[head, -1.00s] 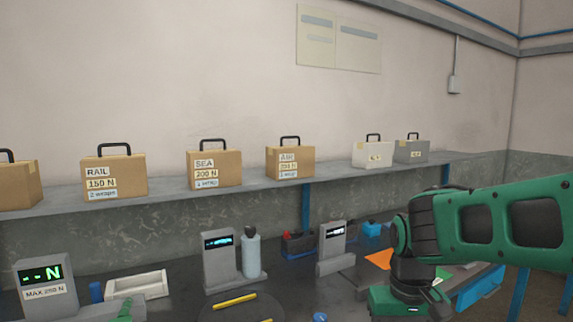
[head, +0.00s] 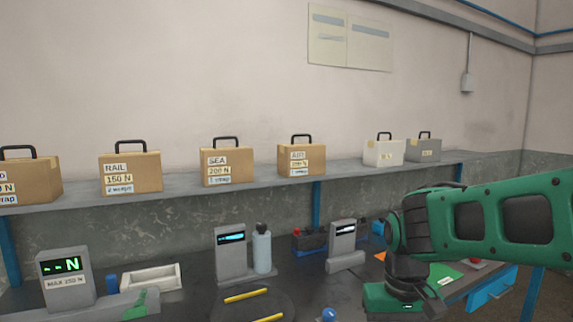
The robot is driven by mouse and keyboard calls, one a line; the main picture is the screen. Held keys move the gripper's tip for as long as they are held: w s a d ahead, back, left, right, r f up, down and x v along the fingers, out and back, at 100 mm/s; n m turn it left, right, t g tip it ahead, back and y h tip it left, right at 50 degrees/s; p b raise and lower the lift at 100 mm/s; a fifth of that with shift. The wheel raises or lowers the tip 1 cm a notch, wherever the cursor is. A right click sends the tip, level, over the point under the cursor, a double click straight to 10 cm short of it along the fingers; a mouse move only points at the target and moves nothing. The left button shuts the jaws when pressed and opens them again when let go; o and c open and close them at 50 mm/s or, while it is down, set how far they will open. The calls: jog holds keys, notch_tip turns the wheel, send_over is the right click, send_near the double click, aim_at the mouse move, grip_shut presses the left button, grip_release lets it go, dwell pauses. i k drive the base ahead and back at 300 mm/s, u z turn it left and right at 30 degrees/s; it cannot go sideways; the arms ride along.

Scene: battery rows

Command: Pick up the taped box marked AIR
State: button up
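The brown box marked AIR (head: 301,158) stands upright on the long grey shelf (head: 262,185), with a black handle on top and white labels on its front. It is right of the box marked SEA (head: 228,166) and left of a white case (head: 384,152). I cannot make out tape on it. My green arm reaches in from the right, well below and to the right of the AIR box and apart from it. My gripper (head: 395,300) points down at the lower right; its fingertips are not clearly visible, so its opening cannot be told.
The RAIL box (head: 131,174) and a partly cut-off box (head: 30,178) stand farther left on the shelf; a grey case (head: 424,149) stands at right. Below, the dark bench holds a force display (head: 66,278), a bottle (head: 262,250), grey devices and a round plate with yellow strips.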

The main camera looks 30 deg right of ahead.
aim_at(302, 159)
jog(key=u, duration=1.8)
jog(key=k, duration=1.2)
jog(key=z, duration=1.9)
jog(key=i, duration=1)
